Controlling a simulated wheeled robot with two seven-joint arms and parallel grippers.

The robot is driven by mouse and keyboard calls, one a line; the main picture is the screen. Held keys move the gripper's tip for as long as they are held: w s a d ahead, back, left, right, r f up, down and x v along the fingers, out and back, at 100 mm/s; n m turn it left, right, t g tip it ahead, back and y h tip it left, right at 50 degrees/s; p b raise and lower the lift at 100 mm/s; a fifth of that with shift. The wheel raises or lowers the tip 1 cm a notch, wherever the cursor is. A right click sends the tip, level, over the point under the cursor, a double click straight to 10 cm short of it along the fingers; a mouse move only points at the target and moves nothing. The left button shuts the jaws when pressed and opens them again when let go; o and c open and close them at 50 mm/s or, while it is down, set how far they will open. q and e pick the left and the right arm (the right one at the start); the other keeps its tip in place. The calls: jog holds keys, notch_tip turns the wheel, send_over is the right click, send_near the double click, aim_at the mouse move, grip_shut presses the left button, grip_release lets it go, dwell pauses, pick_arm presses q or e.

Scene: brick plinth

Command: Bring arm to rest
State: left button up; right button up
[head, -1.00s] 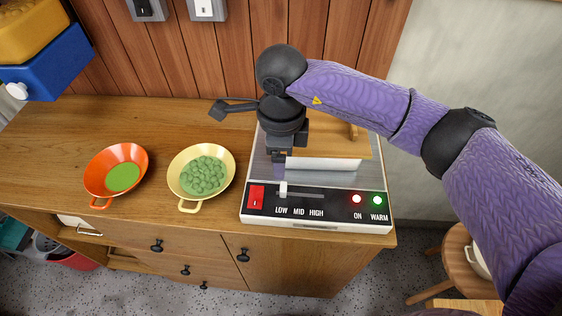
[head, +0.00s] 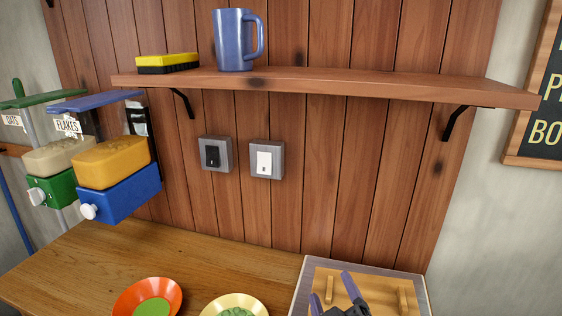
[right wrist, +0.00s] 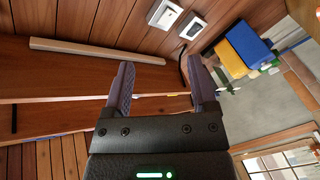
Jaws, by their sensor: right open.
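My right gripper (head: 332,293) is at the bottom of the head view, over the wooden board (head: 384,290) on the warmer (head: 303,287). In the right wrist view the two purple fingers (right wrist: 162,88) stand wide apart with nothing between them. Most of my right arm is below the head view's lower edge. My left gripper is in neither view.
An orange bowl (head: 172,298) and a yellow bowl (head: 258,303) with green contents stand left of the warmer on the counter (head: 200,255). A shelf (head: 330,83) carries a blue mug (head: 232,42) and a sponge (head: 167,63). Dispensers (head: 118,190) hang at left.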

jog(key=s+d+f+m+g+h, duration=0.1)
jog(key=s+f+g, duration=0.1)
jog(key=f, duration=0.1)
jog(key=s+d+f+m+g+h, duration=0.1)
jog(key=s+d+f+m+g, duration=0.1)
jog(key=f, duration=0.1)
jog(key=s+d+f+m+g+h, duration=0.1)
jog(key=s+d+f+m+g, duration=0.1)
jog(key=f, duration=0.1)
jog(key=shift+f, duration=0.4)
jog(key=s+d+f+m+g, duration=0.1)
jog(key=s+f+m+g, duration=0.1)
jog(key=s+f+g, duration=0.4)
jog(key=s+d+f+m+g, duration=0.1)
jog(key=s+f+g, duration=0.15)
jog(key=s, duration=0.55)
notch_tip(320, 180, down, 18)
jog(key=s+g, duration=0.2)
jog(key=s, duration=0.1)
jog(key=s+d+f+b, duration=0.1)
jog(key=s+d+f, duration=0.2)
jog(key=s+f, duration=0.7)
jog(key=s, duration=0.3)
jog(key=shift+f+n+g, duration=0.35)
jog(key=shift+f+n, duration=0.05)
jog(key=shift+d, duration=0.15)
